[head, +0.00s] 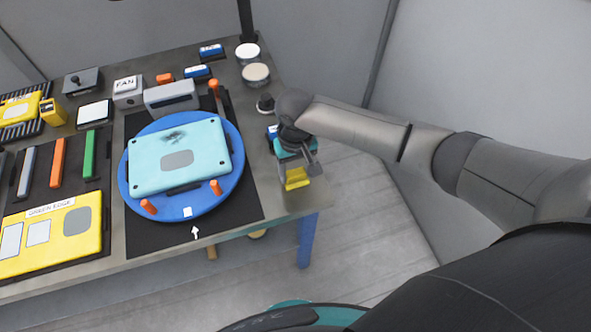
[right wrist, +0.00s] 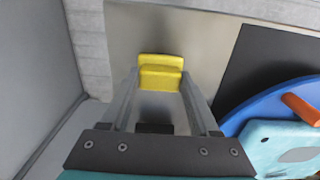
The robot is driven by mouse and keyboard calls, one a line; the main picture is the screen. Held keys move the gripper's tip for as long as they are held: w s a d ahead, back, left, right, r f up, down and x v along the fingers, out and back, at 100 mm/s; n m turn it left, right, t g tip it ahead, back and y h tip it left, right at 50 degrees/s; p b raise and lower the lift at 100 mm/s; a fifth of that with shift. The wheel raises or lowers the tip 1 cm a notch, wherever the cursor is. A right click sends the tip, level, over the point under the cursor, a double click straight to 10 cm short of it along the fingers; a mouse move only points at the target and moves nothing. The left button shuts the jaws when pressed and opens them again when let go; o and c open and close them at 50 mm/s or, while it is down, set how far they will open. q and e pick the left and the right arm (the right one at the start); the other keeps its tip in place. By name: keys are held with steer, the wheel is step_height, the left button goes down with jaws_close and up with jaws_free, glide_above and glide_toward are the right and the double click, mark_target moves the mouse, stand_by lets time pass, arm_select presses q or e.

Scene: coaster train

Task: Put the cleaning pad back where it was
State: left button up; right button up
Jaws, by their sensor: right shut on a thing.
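The cleaning pad (head: 297,180) is a small yellow block at the right end of the table, near its front right corner. My right gripper (head: 296,172) is shut on it from above. In the right wrist view the yellow pad (right wrist: 160,72) sits between the two fingertips (right wrist: 159,82), with the grey tabletop behind it. I cannot tell whether the pad touches the table. My left gripper is not in view.
Left of the pad, a blue turntable (head: 128,190) with orange pegs holds a light-blue panel (head: 205,150) with a dark smudge. Two round tins (head: 256,74) and a small dark knob (head: 265,103) stand behind the gripper. Bare tabletop (head: 262,180) lies beside the pad.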

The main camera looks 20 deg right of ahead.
mark_target(295, 173)
steer(key=o, duration=1.3)
step_height(295, 173, up, 12)
steer(key=shift+r+p, duration=0.1)
steer(key=shift+p, duration=0.95)
